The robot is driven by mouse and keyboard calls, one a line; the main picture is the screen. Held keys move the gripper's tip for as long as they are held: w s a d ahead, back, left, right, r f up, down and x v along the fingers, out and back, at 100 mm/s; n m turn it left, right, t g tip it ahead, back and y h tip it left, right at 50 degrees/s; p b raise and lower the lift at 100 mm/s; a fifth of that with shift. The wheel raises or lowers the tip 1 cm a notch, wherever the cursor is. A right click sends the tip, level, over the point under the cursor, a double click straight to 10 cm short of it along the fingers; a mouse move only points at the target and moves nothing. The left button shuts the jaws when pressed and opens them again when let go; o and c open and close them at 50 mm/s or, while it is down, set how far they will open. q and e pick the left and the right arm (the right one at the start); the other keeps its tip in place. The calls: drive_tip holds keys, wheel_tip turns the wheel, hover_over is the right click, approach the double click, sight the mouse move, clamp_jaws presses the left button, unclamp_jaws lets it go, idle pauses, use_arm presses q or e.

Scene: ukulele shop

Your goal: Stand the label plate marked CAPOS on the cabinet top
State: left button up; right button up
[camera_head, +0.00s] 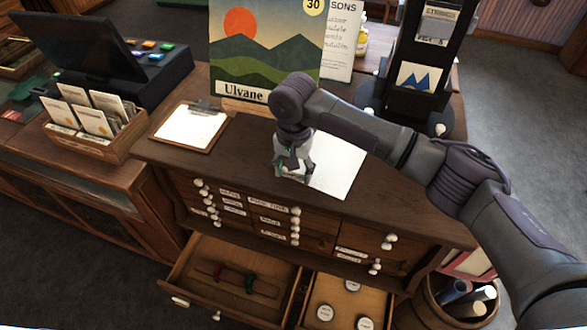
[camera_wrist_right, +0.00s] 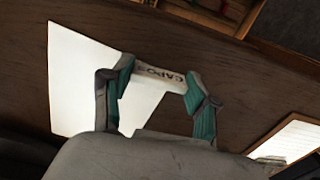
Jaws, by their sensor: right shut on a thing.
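My right gripper (camera_head: 293,170) is low over the front part of the cabinet top (camera_head: 235,160). In the right wrist view, its two teal-padded fingers are shut on the ends of a small white label plate (camera_wrist_right: 160,75) marked CAPOS. The lettering faces the wrist camera. In the head view the plate is mostly hidden by the gripper. I cannot tell whether its lower edge touches the wood. My left gripper is not in view.
A white sheet (camera_head: 338,168) lies beside the gripper, and a clipboard (camera_head: 190,127) lies left. A picture board (camera_head: 262,60) and a black stand (camera_head: 420,75) are behind. Below, two drawers are open: one with red and green items (camera_head: 235,278), one with round-lidded things (camera_head: 345,305).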

drive_tip(key=shift+f, duration=0.6)
drive_tip(key=o, duration=1.1)
drive_tip(key=shift+c, duration=0.2)
wheel_tip(320, 180, up, 12)
